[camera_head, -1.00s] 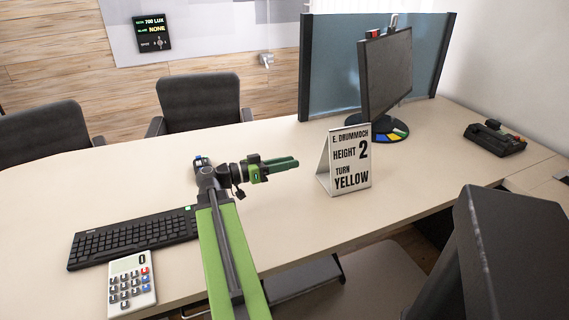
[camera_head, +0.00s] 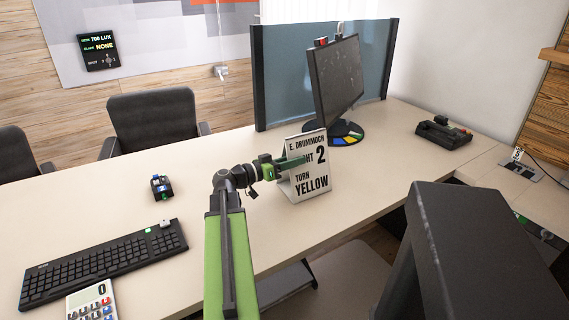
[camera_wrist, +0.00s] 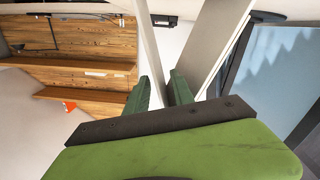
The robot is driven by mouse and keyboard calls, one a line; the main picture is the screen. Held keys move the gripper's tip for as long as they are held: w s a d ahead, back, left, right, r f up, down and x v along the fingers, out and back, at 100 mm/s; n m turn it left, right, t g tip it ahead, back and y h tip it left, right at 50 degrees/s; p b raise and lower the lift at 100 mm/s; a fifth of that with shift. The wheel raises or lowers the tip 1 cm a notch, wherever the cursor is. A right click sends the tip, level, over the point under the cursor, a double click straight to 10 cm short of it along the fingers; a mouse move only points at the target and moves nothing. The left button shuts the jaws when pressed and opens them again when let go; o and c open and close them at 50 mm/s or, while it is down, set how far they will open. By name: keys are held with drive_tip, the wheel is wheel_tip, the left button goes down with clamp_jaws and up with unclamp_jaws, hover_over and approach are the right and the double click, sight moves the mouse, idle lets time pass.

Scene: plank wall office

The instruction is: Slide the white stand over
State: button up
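The white stand (camera_head: 312,184) is a folded tent card on the desk, printed with "E. DRUMMOCH", "2", "TURN" and "YELLOW". My gripper (camera_head: 291,162) is at its left side, with a green finger across the front panel, covering part of the "HEIGHT" line. In the wrist view my gripper (camera_wrist: 163,92) has its two green fingers apart, with the stand's front panel (camera_wrist: 153,45) running between them. A gap shows beside the panel, so I see no firm grip. The stand's other panel (camera_wrist: 217,40) slants away to the right.
The monitor (camera_head: 336,75) and blue divider (camera_head: 285,80) stand behind the stand. A dark desk device (camera_head: 443,134) is at right, a small blue-black item (camera_head: 161,187) at left, with a keyboard (camera_head: 105,262) and calculator (camera_head: 92,302). Clear desk lies right of the stand.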

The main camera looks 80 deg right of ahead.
drive_tip(key=shift+s+d, duration=0.1)
drive_tip(key=shift+s, duration=0.05)
clamp_jaws()
idle(1.4)
